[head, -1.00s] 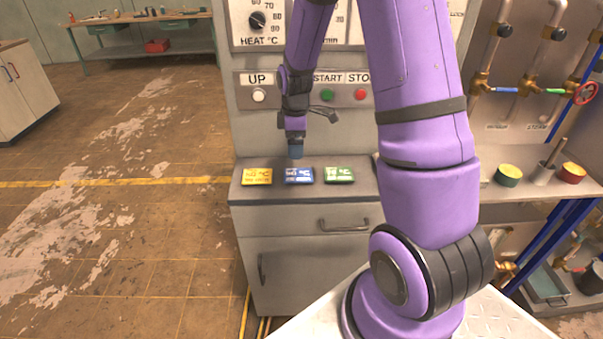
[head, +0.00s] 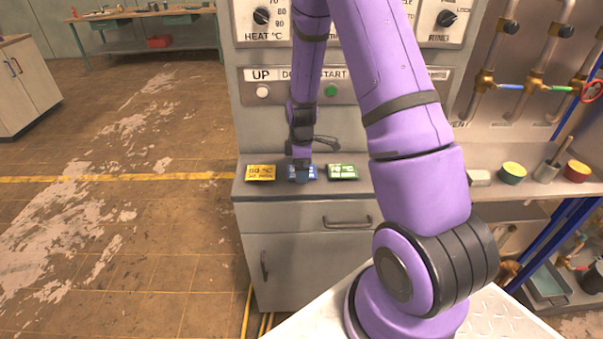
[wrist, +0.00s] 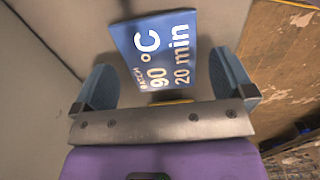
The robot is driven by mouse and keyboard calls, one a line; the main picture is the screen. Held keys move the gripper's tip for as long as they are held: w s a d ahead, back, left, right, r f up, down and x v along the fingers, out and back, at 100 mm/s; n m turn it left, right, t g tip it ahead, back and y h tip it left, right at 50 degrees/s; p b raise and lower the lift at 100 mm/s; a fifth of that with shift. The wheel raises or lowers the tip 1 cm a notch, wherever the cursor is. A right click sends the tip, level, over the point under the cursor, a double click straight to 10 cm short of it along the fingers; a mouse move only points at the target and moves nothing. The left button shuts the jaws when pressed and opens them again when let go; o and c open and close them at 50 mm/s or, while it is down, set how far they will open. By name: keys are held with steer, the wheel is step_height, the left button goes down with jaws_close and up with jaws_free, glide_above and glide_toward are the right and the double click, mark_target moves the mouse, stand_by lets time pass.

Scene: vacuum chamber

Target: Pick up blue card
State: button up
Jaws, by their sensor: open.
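The blue card (head: 311,174) lies flat on the grey cabinet's ledge, between a yellow card and a green card. In the wrist view the blue card (wrist: 161,48) shows white print reading 90 °C and 20 min. My gripper (head: 301,172) is directly above it and covers part of it in the head view. In the wrist view my gripper (wrist: 165,80) is open, with one blue-grey finger on each side of the card's near part. I cannot tell whether the fingers touch the card.
The yellow card (head: 261,173) lies just left and the green card (head: 343,172) just right on the same ledge (head: 280,194). The control panel (head: 285,110) with buttons rises behind. Small cups (head: 513,173) stand on a shelf to the right.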

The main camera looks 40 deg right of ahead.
steer(key=shift+f, duration=0.75)
steer(key=shift+c, duration=0.2)
steer(key=c, duration=0.9)
steer(key=shift+r, duration=0.15)
